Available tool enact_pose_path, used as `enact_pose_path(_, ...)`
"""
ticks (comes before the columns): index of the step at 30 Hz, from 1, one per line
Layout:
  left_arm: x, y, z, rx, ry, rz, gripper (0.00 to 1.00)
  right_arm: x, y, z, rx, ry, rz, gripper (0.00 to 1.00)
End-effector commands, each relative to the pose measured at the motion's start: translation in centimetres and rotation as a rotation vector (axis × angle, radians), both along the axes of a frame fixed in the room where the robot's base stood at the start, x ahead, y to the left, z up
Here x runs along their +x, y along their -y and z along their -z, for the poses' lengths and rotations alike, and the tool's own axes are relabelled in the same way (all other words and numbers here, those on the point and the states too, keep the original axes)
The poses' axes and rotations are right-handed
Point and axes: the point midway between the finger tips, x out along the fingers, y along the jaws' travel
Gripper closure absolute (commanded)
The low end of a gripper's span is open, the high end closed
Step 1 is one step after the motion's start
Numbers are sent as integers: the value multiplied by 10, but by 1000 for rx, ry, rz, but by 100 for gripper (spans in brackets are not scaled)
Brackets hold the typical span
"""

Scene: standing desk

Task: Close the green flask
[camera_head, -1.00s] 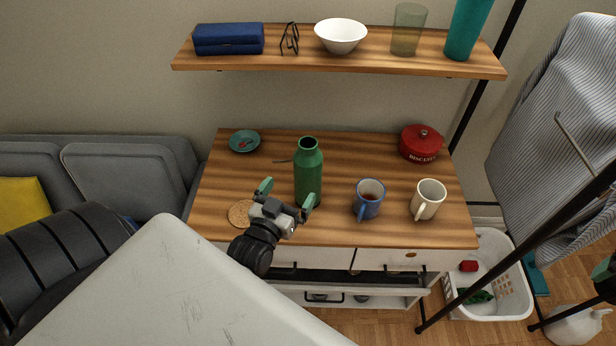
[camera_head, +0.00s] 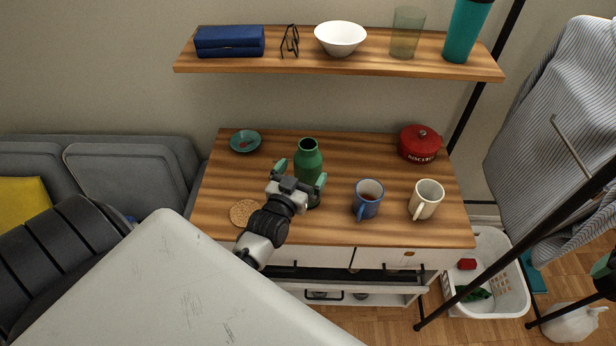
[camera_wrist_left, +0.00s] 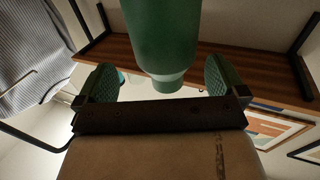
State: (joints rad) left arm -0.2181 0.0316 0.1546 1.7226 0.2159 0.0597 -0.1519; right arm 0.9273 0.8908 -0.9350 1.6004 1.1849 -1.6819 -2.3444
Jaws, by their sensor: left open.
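The green flask (camera_head: 308,158) stands upright near the middle of the wooden desktop (camera_head: 340,150). Its top looks dark and open; I see no separate lid. My left gripper (camera_head: 301,173) is open at the front of the flask, with one green fingertip on either side of its body. In the left wrist view the flask (camera_wrist_left: 163,40) shows between the two spread fingers (camera_wrist_left: 158,80), with gaps on both sides. The gripper hides the flask's lower part in the head view. A dark and green piece at the right edge, perhaps my right gripper (camera_head: 605,265), is cut off.
A blue mug (camera_head: 368,200) and a white mug (camera_head: 426,199) stand right of the flask. A cork coaster (camera_head: 242,213) lies to the left, a teal dish (camera_head: 245,141) behind left, a red biscuit tin (camera_head: 420,143) behind right. A loaded shelf (camera_head: 340,66) hangs above.

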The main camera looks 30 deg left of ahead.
Motion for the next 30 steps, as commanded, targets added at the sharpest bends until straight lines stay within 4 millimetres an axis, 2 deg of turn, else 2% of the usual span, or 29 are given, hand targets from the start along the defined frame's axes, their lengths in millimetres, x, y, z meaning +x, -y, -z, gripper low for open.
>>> enact_pose_path(12, 47, -13, 4, 0, 1, 1, 0, 0, 0, -15, 0, 0, 0, 61)
enact_pose_path(24, 50, -14, 5, 0, 0, 0, 0, 0, 0, -15, 0, 0, 0, 61)
enact_pose_path(26, 50, -14, 5, 0, 0, 0, 8, 0, 0, -15, 0, 0, 0, 61)
enact_pose_path(30, 50, -14, 5, 0, 0, 0, 29, 0, 0, -15, 0, 0, 0, 61)
